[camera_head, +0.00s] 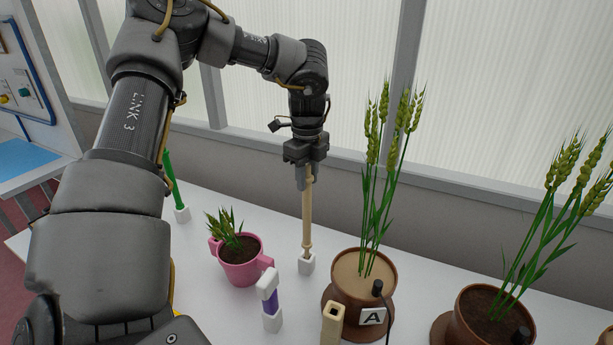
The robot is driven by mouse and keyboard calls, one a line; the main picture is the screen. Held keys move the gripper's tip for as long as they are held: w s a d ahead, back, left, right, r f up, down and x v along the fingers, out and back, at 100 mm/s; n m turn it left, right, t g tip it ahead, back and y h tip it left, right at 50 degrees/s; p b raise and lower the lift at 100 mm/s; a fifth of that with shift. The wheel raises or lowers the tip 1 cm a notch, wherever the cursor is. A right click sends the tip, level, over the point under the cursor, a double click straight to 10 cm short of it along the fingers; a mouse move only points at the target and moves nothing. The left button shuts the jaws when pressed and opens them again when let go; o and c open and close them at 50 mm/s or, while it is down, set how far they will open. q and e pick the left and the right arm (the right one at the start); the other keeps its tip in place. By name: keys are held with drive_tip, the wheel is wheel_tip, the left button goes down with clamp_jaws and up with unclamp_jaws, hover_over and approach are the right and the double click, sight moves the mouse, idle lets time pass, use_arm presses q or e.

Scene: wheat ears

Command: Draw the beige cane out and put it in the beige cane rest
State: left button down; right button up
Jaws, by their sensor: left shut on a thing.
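The beige cane (307,215) is upright, with its upper end between the fingers of my left gripper (307,172), which is shut on it. My right gripper is not in view.
A pink pot (239,266) with short wheat stands left of the cane. A white and purple piece (271,302) stands in front. The brown pot (362,290) with tall wheat is close on the right, another (490,320) further right. A green cane (170,180) stands left.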

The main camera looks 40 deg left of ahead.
sight(307, 190)
use_arm(q)
drive_tip(key=shift+f+b, duration=1.85)
drive_tip(key=shift+f, duration=0.25)
drive_tip(key=c, duration=1)
unclamp_jaws()
drive_tip(key=shift+r, duration=0.1)
drive_tip(key=shift+o, duration=0.2)
wheel_tip(307, 190, up, 5)
drive_tip(key=shift+f+b, duration=0.2)
drive_tip(key=shift+b, duration=0.1)
wheel_tip(307, 190, up, 6)
drive_tip(key=shift+r+p, duration=0.1)
drive_tip(key=shift+p, duration=0.5)
